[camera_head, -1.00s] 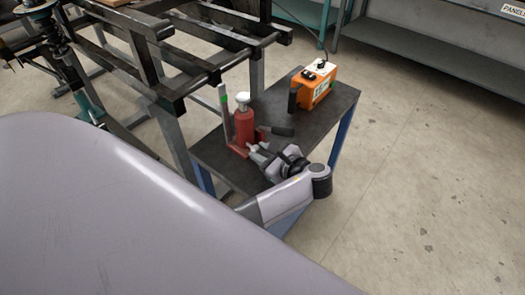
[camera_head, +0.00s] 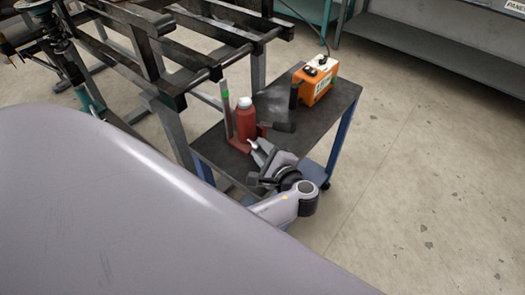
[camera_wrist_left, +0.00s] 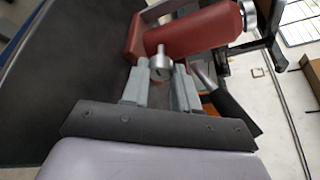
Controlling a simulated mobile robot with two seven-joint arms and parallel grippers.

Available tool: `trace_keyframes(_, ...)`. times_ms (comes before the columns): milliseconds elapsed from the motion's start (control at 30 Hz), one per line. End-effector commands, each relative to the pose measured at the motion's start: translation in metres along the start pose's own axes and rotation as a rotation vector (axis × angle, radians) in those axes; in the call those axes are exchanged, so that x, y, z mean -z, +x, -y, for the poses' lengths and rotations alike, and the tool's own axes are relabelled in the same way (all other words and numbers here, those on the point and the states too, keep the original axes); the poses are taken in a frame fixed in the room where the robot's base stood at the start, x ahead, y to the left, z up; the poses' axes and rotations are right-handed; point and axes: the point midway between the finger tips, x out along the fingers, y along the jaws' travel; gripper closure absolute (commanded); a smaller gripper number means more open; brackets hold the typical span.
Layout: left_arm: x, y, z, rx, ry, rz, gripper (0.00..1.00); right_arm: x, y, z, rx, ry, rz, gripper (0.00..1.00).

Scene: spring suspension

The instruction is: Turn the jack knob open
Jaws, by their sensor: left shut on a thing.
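The red jack (camera_head: 246,122) with a silver top stands on the dark cart top in the head view. It also shows at the top of the left wrist view (camera_wrist_left: 205,30), lying sideways in the picture. The small silver knob (camera_wrist_left: 160,66) sticks out from the jack's base. My left gripper (camera_wrist_left: 161,75) is shut on the knob, with one grey finger on each side of it. In the head view the left gripper (camera_head: 259,149) is at the jack's near side, and the knob is mostly hidden there. My right gripper is not in view.
The cart's dark top (camera_head: 212,148) also holds an orange control box (camera_head: 315,82) with a cable. A dark handle (camera_head: 278,127) lies beside the jack. A black steel frame (camera_head: 165,60) stands close to the left. The floor at right is clear.

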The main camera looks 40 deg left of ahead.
Motion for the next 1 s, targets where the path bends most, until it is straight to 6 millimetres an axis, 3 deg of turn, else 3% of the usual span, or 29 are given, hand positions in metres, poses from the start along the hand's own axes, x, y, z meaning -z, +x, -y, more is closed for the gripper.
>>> trace_keyframes(600,-0.0003,0.0002,-0.0002,0.017,-0.038,0.002,1.0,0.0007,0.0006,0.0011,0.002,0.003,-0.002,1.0)
trace_keyframes(633,-0.0003,0.0001,-0.0002,0.017,-0.038,0.002,0.61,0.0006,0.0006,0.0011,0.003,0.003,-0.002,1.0)
trace_keyframes(700,-0.0003,0.0002,-0.0002,0.017,-0.038,0.002,0.45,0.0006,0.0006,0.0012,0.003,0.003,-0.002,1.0)
trace_keyframes(1000,-0.0002,0.0002,-0.0002,0.016,-0.038,0.002,0.45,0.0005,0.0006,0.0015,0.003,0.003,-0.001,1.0)
